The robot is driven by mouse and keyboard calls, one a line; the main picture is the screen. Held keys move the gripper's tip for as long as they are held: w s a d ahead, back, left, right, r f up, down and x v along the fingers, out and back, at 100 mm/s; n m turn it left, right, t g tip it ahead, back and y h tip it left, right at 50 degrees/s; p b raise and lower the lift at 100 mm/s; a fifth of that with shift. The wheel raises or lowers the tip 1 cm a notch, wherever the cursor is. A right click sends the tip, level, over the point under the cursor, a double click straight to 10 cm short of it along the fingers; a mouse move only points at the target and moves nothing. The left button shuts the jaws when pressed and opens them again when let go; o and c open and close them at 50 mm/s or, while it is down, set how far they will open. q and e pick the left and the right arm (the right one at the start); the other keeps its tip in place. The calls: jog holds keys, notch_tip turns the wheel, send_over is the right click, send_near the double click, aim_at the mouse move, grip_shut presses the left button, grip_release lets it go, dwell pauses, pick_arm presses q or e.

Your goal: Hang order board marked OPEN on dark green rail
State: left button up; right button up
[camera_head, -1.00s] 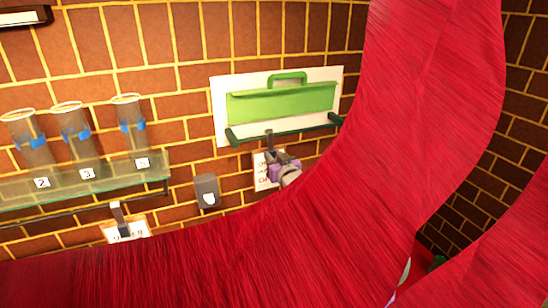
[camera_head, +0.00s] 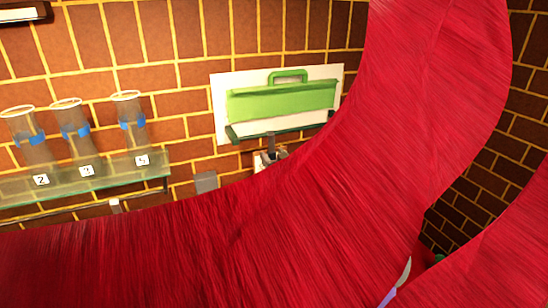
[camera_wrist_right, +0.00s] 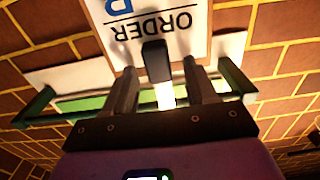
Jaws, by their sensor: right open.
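The dark green rail (camera_head: 255,134) runs along the wall below a white panel with a green toolbox picture; its ends also show in the right wrist view (camera_wrist_right: 235,78). A white board (camera_wrist_right: 205,25) in the right wrist view reads ORDER upside down, with part of a blue letter. The word OPEN is not readable. Its dark hook (camera_wrist_right: 157,62) overlaps the rail; I cannot tell whether it rests on it. My right gripper (camera_wrist_right: 161,75) is open, fingers either side of the hook, apart from it. It shows small by the rail in the head view (camera_head: 273,157). My left gripper is out of view.
A glass shelf (camera_head: 105,178) with several numbered clear vases (camera_head: 131,120) is on the left. A grey block (camera_head: 205,181) is on the wall between shelf and rail. My red arm covers much of the right and bottom of the head view.

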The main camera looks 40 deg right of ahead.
jog(key=b+v, duration=0.2)
jog(key=v, duration=0.5)
jog(key=shift+s, duration=0.25)
jog(key=shift+r, duration=0.1)
